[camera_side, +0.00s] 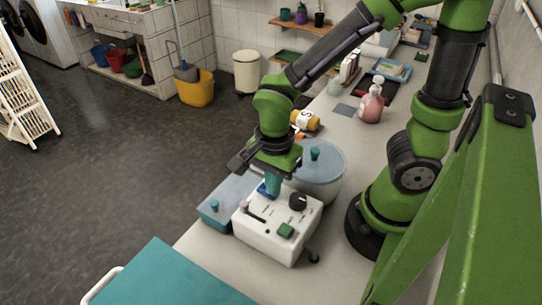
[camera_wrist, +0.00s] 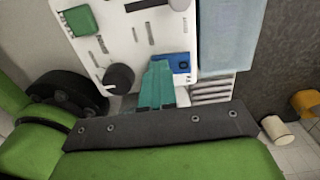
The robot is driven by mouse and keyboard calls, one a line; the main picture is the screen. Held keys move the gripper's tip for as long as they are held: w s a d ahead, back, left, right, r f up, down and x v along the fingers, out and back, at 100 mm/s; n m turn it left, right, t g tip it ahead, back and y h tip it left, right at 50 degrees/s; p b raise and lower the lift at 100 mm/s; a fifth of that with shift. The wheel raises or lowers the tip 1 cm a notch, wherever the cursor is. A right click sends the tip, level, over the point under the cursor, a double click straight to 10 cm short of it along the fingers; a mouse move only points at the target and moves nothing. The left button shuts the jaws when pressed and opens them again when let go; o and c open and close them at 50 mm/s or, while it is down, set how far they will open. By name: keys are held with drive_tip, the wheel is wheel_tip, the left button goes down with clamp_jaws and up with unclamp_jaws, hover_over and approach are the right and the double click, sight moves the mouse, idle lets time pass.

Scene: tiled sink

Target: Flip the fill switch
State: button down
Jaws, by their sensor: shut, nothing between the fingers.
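A white control box (camera_side: 277,231) stands on the counter; its top also fills the upper middle of the wrist view (camera_wrist: 118,50). On it are a black knob (camera_side: 298,202), a green button (camera_side: 286,230), several dark slots and a blue-based control (camera_wrist: 181,63), which looks like the switch; no label is readable. My gripper (camera_side: 272,188) points down over the box's far edge. Its teal fingers are shut and empty, right beside the blue control in the wrist view (camera_wrist: 158,78) and partly covering it. I cannot tell whether they touch it.
A blue-lidded tub (camera_side: 228,204) stands left of the box, and a round lidded container (camera_side: 318,172) stands behind it. A teal surface (camera_side: 165,278) lies at the front left.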

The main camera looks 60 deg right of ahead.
drive_tip(key=shift+w+r, duration=0.2)
drive_tip(key=shift+w, duration=0.55)
wheel_tip(320, 180, up, 14)
drive_tip(key=s, duration=0.2)
idle(0.5)
drive_tip(key=w+d+r+n+t+y, duration=0.1)
drive_tip(key=d+n+t, duration=0.5)
drive_tip(key=n, duration=0.8)
drive_tip(key=shift+w+r+t+y, duration=0.2)
drive_tip(key=shift+r+t+y, duration=0.1)
drive_tip(key=shift+t+y, duration=0.25)
